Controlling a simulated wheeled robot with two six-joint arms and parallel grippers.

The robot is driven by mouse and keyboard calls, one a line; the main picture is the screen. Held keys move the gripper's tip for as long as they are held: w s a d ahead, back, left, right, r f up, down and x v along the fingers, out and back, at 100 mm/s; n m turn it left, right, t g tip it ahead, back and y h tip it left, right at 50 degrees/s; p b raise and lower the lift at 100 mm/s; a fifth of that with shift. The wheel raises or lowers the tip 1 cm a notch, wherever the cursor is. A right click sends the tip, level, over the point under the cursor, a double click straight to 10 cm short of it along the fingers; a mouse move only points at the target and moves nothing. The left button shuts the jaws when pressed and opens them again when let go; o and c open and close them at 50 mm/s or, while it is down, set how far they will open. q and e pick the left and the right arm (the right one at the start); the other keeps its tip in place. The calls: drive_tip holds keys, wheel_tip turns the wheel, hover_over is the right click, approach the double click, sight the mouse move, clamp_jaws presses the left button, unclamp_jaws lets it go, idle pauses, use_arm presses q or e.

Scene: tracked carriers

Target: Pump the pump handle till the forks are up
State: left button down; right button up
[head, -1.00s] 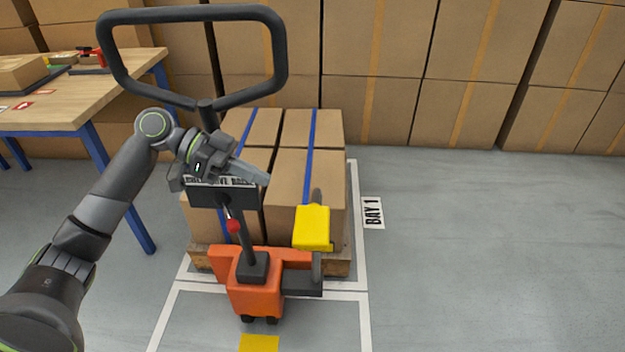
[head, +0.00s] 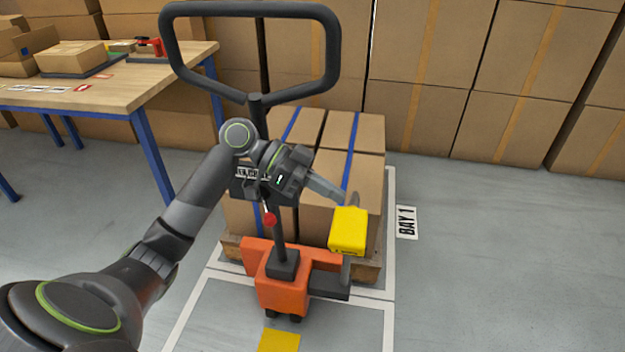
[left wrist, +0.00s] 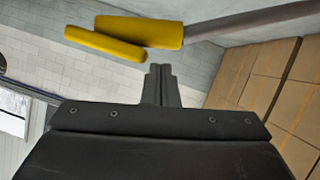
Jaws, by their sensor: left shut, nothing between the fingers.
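The orange pallet truck (head: 283,290) stands in front of a loaded pallet, with a large black loop handle (head: 335,65) on its upright tiller. A yellow grip (head: 348,232) on a grey rod sits at the truck's right side. The yellow grip with its rod also shows in the left wrist view (left wrist: 150,31), beyond the fingertips. My left gripper (head: 343,197) is shut and empty, just above the yellow grip in the head view; I see no clear contact. The same fingertips show in the left wrist view (left wrist: 161,70). The forks are hidden under the load. My right gripper is out of view.
Strapped cartons (head: 345,175) stand on the wooden pallet (head: 368,270) behind the truck. A wooden table (head: 130,88) with blue legs is at the left. Stacked boxes (head: 420,110) line the back. The floor at right, beyond the BAY 1 sign (head: 407,222), is clear.

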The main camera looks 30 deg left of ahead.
use_arm(q)
drive_tip(key=x, duration=0.2)
drive_tip(key=shift+d+f, duration=0.15)
drive_tip(key=shift+d, duration=0.2)
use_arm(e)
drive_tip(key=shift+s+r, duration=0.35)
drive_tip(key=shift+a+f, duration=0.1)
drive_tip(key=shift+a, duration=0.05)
use_arm(q)
drive_tip(key=shift+f, duration=0.1)
